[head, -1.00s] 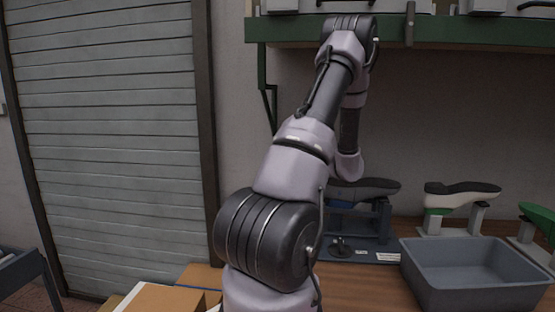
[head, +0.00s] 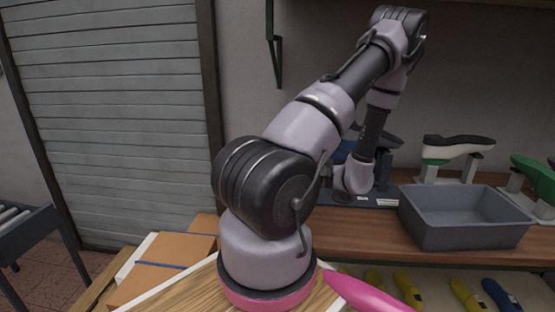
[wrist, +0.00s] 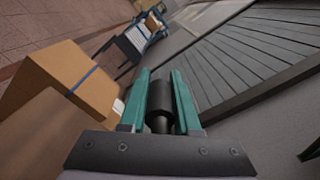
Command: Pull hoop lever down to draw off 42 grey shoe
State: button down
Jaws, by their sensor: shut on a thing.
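In the head view the grey shoe (head: 390,139) sits on a stand at the back of the bench, mostly hidden behind my arm. The stand's dark base plate (head: 376,202) shows below it, with small white labels. My gripper is hidden in the head view, where my wrist hangs in front of the stand. In the wrist view my gripper (wrist: 159,76) has its teal fingers closed on a dark cylindrical grip (wrist: 160,98), apparently the hoop lever's handle. The rest of the lever is not visible.
A grey bin (head: 465,240) stands on the bench right of the stand. Behind it is a white-and-green shoe with a black sole (head: 457,148) on its own stand. A green shoe (head: 535,178) is farther right. Cardboard boxes (head: 165,262) lie at left. Several yellow lasts (head: 465,294) lie below.

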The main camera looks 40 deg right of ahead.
jog(key=shift+s+a+f, duration=0.2)
jog(key=shift+f, duration=0.3)
jog(key=shift+s+a+f, duration=0.15)
jog(key=shift+f, duration=0.35)
jog(key=shift+f, duration=0.1)
jog(key=c, duration=0.6)
grip_release()
jog(key=v, duration=1)
jog(key=shift+s+d, duration=0.2)
jog(key=shift+s, duration=0.15)
